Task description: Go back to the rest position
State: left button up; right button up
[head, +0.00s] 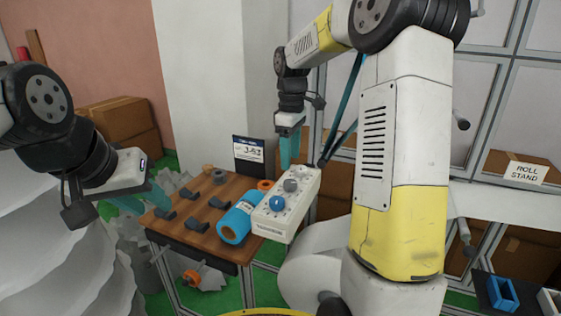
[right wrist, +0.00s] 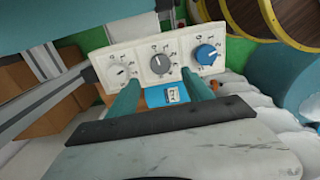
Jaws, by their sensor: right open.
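My left gripper (head: 142,200) is at the left in the head view, beside the table's left edge. Its teal fingers are apart and nothing shows between them. My right gripper (head: 290,148) points down behind the white control box (head: 272,222). In the right wrist view its two teal fingers (right wrist: 162,95) are apart and empty. The box (right wrist: 143,57) has a row of knobs, among them a grey knob (head: 290,185) and a blue knob (head: 277,203). In the wrist view the box lies beyond the fingertips; I cannot tell if they touch it.
A wooden table (head: 205,240) carries a blue roll (head: 238,222), several dark brackets and a dark sign (head: 249,155). White folded material (head: 60,240) fills the lower left. Cardboard boxes (head: 120,125) stand behind.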

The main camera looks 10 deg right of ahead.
jog(key=s+r+m+t, duration=0.1)
jog(key=s+m+t, duration=0.1)
jog(key=s, duration=0.6)
jog(key=s+a+r+m+t+y, duration=0.1)
jog(key=s+r+m+t, duration=0.1)
jog(key=s+m, duration=0.3)
jog(key=s+a+r+m+t+y, duration=0.1)
jog(key=s+r+m+t, duration=0.1)
jog(key=s, duration=0.9)
jog(key=shift+s+r+m, duration=0.2)
jog(key=shift+s+m, duration=0.15)
jog(key=shift+m, duration=0.55)
